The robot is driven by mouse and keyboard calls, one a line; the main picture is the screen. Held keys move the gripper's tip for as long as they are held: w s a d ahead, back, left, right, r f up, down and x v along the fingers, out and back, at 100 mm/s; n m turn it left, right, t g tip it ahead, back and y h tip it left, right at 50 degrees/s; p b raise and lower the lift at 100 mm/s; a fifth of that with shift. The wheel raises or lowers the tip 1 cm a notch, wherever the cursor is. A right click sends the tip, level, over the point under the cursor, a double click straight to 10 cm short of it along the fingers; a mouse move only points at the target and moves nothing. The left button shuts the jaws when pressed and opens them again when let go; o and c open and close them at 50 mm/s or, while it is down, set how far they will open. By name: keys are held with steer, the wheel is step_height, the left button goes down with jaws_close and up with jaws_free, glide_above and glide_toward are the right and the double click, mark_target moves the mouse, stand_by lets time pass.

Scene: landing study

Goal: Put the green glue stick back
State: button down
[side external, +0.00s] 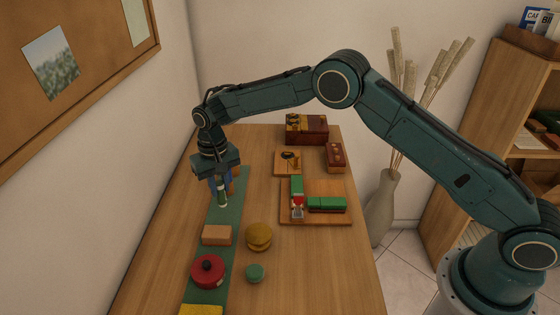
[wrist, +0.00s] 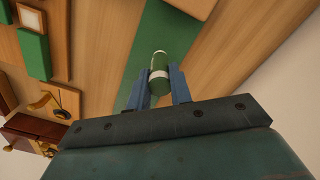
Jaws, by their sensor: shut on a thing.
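The green glue stick (wrist: 160,68) has a pale band around it. In the wrist view it stands between the two blue fingers of my gripper (wrist: 161,78), which is shut on it. In the side view my gripper (side external: 221,186) points down over the long green strip (side external: 226,217), and the glue stick (side external: 222,197) hangs roughly upright below the jaws. I cannot tell whether its lower end touches the strip. An orange-brown thing shows partly behind the fingers.
A wooden tray (side external: 317,220) at right holds green blocks (side external: 326,204) and a small red-and-grey thing. An orange block (side external: 216,235), a red round pot (side external: 208,271), a yellow round thing (side external: 258,236) and a green disc (side external: 255,273) stand nearer. Dark boxes (side external: 306,129) stand at the back.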

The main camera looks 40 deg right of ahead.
mark_target(221, 194)
steer(key=shift+f, duration=1.5)
steer(key=shift+f, duration=0.1)
steer(key=c, duration=1.3)
jaws_free()
steer(key=shift+o, duration=0.2)
step_height(221, 194, up, 12)
steer(key=shift+r, duration=0.1)
